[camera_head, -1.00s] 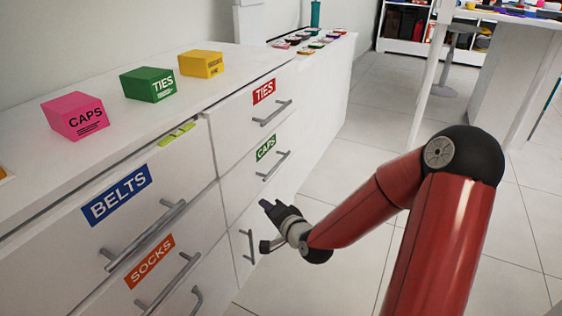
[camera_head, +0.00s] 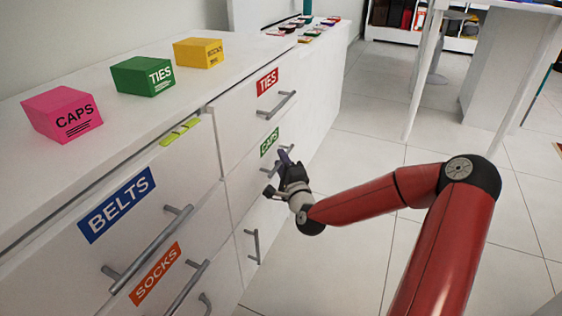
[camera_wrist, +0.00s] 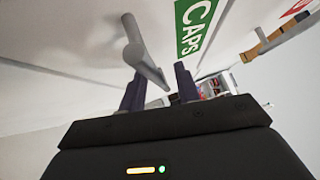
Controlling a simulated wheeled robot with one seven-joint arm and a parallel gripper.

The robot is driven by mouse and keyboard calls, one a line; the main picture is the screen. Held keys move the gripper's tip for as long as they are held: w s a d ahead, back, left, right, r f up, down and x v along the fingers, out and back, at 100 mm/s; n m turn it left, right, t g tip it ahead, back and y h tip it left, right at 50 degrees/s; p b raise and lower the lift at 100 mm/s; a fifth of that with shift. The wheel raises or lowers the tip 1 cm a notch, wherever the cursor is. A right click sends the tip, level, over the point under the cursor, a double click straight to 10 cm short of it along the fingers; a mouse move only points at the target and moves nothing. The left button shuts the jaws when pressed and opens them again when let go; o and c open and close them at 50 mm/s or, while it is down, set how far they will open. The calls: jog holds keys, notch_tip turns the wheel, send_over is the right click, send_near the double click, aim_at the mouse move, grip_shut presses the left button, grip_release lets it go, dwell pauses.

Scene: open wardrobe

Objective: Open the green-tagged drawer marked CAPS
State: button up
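The green CAPS tag (camera_head: 269,143) is on a white drawer front (camera_head: 240,178) below the red TIES tag. This drawer looks shut, flush with its neighbours. Its grey bar handle (camera_head: 287,149) is partly hidden behind my gripper (camera_head: 277,172). In the wrist view the handle (camera_wrist: 146,58) runs toward the space between the two dark fingers of my gripper (camera_wrist: 159,73). The fingers are apart, with a gap around the bar; I cannot tell whether either touches it. The green tag (camera_wrist: 196,25) shows just right of the handle there.
The red TIES drawer tag (camera_head: 267,81) and its handle (camera_head: 277,104) are just above. Blue BELTS (camera_head: 116,204) and orange SOCKS (camera_head: 155,273) drawers are at left. Pink (camera_head: 62,114), green (camera_head: 142,76) and yellow (camera_head: 198,53) boxes stand on top.

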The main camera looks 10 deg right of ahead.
jog(key=shift+w, duration=0.3)
grip_shut()
